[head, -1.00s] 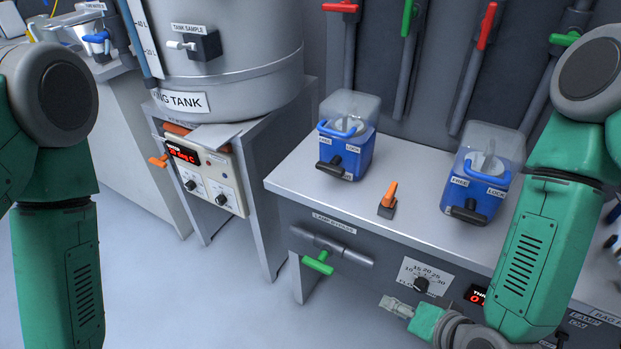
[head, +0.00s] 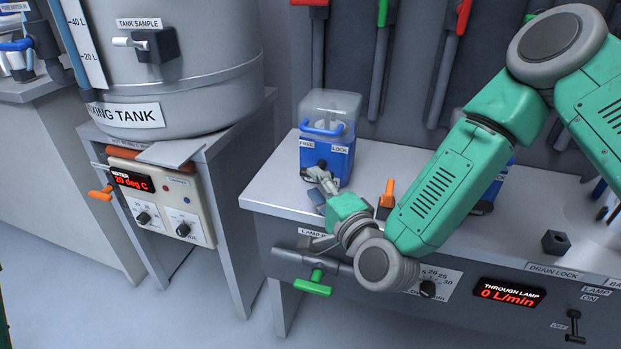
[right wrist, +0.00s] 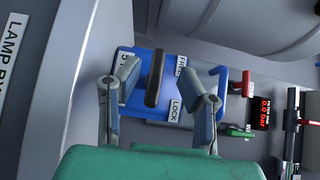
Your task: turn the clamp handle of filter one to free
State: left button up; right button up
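The blue filter housing (head: 342,158) with a clear cover stands at the back left of the grey bench; I cannot read its number. Its front has a FREE label (head: 307,143) on the left and a LOCK label (head: 340,149) on the right. My right gripper (head: 318,185) is at its front and hides most of the clamp handle. In the right wrist view the black clamp handle (right wrist: 154,80) lies between the open fingers of my right gripper (right wrist: 163,100), nearer the left finger, with no clear contact. My left gripper is out of view.
An orange-tipped lever (head: 387,195) stands on the bench close to my right forearm. A second blue filter (head: 492,190) is mostly behind that arm. The green lamp bypass handle (head: 313,284) is below the bench edge. The mixing tank (head: 190,60) stands at the left.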

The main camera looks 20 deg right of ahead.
jog(key=w, duration=0.2)
jog(key=shift+w+a, duration=0.2)
jog(key=shift+w, duration=0.15)
jog(key=d, duration=0.2)
jog(key=w+d, duration=0.1)
jog(key=shift+w+d+f+b, duration=0.1)
jog(key=shift+d+f+b, duration=0.1)
jog(key=shift+f+b, duration=0.1)
jog(key=shift+d, duration=0.1)
jog(key=shift+a, duration=0.4)
jog(key=shift+a+r, duration=0.2)
jog(key=shift+a, duration=0.85)
grip_shut()
jog(key=shift+a, duration=0.2)
jog(key=shift+d+f, duration=0.1)
jog(key=shift+d, duration=0.75)
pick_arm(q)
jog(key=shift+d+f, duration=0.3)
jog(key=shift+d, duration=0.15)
pick_arm(e)
jog(key=shift+a, duration=0.1)
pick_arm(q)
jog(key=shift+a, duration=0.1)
